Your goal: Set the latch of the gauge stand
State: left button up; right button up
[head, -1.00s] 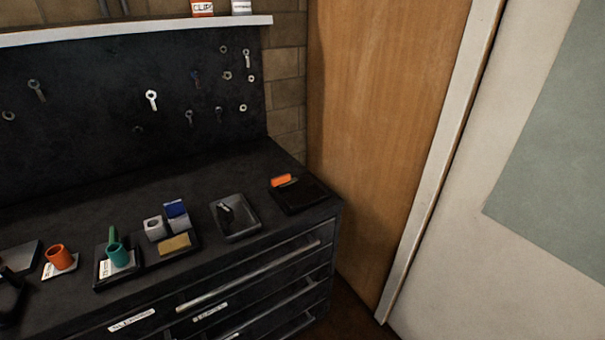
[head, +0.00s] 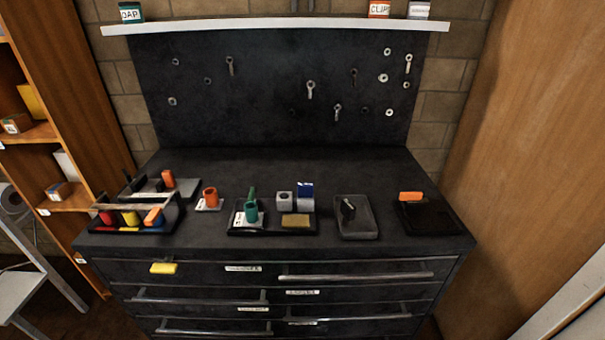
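No thing is plainly marked as the gauge stand, and I cannot make out a latch. At the back left of the bench, a dark grey base (head: 187,188) carries an orange part (head: 168,179) and a dark upright piece; I cannot tell whether this is the stand. An orange cup (head: 210,197) stands on a white card to its right. A green cup (head: 251,212) with a green upright piece sits in a black tray (head: 271,232). Neither of my grippers shows in the head view.
The black drawer bench (head: 280,168) is clear at the back. An open-topped carrier (head: 137,226) holds coloured blocks at left. A grey tray (head: 357,230) with a dark item and a black tray (head: 432,222) with an orange block stand at right. A step stool (head: 22,290) stands left.

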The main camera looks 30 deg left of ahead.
aim_at(252, 193)
jog(key=u, duration=1.25)
